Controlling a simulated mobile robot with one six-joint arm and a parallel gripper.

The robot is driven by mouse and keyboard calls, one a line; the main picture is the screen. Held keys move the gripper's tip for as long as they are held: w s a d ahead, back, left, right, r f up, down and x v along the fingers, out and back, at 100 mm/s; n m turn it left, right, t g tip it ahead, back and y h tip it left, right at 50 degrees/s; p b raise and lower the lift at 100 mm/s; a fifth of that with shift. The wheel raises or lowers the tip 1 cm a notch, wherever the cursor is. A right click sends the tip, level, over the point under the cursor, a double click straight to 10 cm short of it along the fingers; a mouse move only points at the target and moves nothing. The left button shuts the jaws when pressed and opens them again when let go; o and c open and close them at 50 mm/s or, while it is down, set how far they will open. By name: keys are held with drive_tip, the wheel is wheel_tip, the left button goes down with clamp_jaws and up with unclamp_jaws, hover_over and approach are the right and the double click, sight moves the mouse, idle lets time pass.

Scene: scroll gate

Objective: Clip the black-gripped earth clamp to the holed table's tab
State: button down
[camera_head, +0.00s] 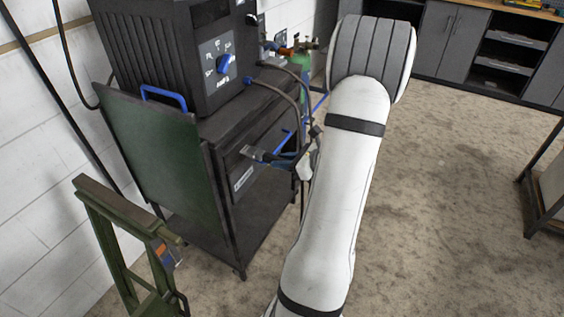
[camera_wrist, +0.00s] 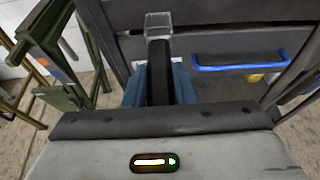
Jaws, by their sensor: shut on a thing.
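My gripper (camera_head: 276,159) is in front of the dark welding cart, beside my white arm. In the wrist view its blue fingers (camera_wrist: 160,88) are shut on both sides of a black grip (camera_wrist: 159,66). This appears to be the black-gripped earth clamp. Its pale grey end (camera_wrist: 158,24) points away from my gripper, toward the cart's dark panel; that end also shows in the head view (camera_head: 251,153). The clamp's jaws are too small to make out. I cannot make out a holed table or its tab in either view.
The dark cart (camera_head: 255,215) carries a welding machine (camera_head: 165,50) with a blue knob and cables. A green frame (camera_head: 125,245) stands at lower left; it also shows in the wrist view (camera_wrist: 70,50). A blue handle (camera_wrist: 240,67) is right of the clamp. Open floor (camera_head: 450,200) lies right.

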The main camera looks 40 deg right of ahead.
drive_tip(key=shift+s+d, duration=0.1)
drive_tip(key=shift+s, duration=0.1)
idle(0.8)
drive_tip(key=shift+s, duration=0.15)
drive_tip(key=s+d+p, duration=0.1)
drive_tip(key=s+d, duration=0.2)
drive_tip(key=s, duration=0.4)
idle(1.5)
idle(0.3)
